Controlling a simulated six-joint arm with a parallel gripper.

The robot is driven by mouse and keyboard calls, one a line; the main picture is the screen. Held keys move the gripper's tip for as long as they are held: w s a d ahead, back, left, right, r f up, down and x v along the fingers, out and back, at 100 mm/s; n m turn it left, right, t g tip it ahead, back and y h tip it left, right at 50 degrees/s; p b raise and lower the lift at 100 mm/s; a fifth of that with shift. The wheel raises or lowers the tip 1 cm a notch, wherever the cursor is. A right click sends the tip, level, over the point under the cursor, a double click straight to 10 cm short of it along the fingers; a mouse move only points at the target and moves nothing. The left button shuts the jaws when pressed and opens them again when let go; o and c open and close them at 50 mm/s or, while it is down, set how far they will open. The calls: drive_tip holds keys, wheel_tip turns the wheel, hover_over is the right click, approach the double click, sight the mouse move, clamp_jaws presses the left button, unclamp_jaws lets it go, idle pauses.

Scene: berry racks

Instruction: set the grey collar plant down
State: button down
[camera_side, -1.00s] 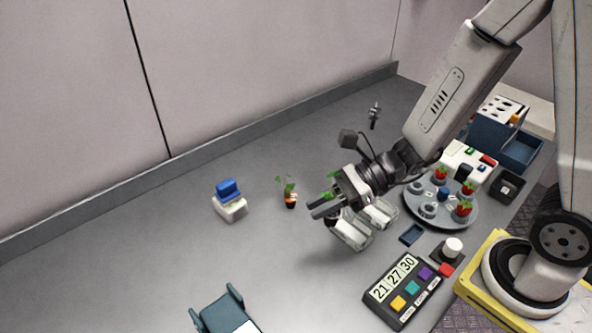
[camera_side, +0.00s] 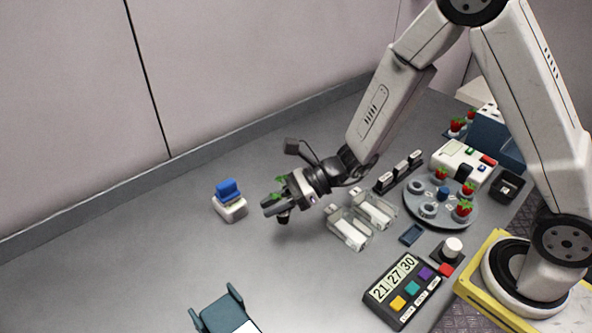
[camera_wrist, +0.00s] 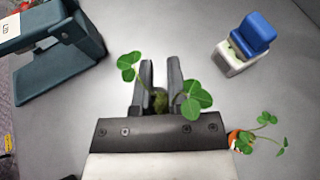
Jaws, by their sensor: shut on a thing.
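My gripper (camera_side: 270,208) is shut on a small leafy plant (camera_wrist: 159,100) and holds it over the open grey table. In the wrist view, its green three-part leaves spread on both sides of the fingers (camera_wrist: 158,80). In the side view, a dark pot (camera_side: 283,217) hangs under the fingers. I cannot make out its collar colour, or whether its base touches the table. A second plant with an orange collar (camera_wrist: 236,139) stands just right of my gripper in the wrist view. In the side view it is mostly hidden behind my gripper.
A white block with a blue top (camera_side: 229,204) stands left of my gripper. A dark teal holder (camera_side: 226,313) is at the front. Two clear-sided white trays (camera_side: 348,232), a round berry rack (camera_side: 455,215) and a button panel (camera_side: 402,290) are to the right.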

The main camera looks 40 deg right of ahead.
drive_tip(key=shift+w+a+f, duration=0.2)
drive_tip(key=shift+w+f, duration=0.4)
drive_tip(key=shift+f, duration=0.15)
drive_tip(key=shift+w+a+f, duration=0.25)
drive_tip(key=shift+w+f, duration=0.3)
drive_tip(key=shift+f, duration=0.15)
drive_tip(key=shift+w+a+f, duration=0.2)
drive_tip(key=shift+w+f, duration=0.4)
drive_tip(key=shift+f, duration=0.15)
drive_tip(key=shift+w+f, duration=0.2)
drive_tip(key=shift+f, duration=1.65)
drive_tip(key=c, duration=0.6)
unclamp_jaws()
drive_tip(key=shift+f, duration=0.1)
drive_tip(key=v, duration=1.2)
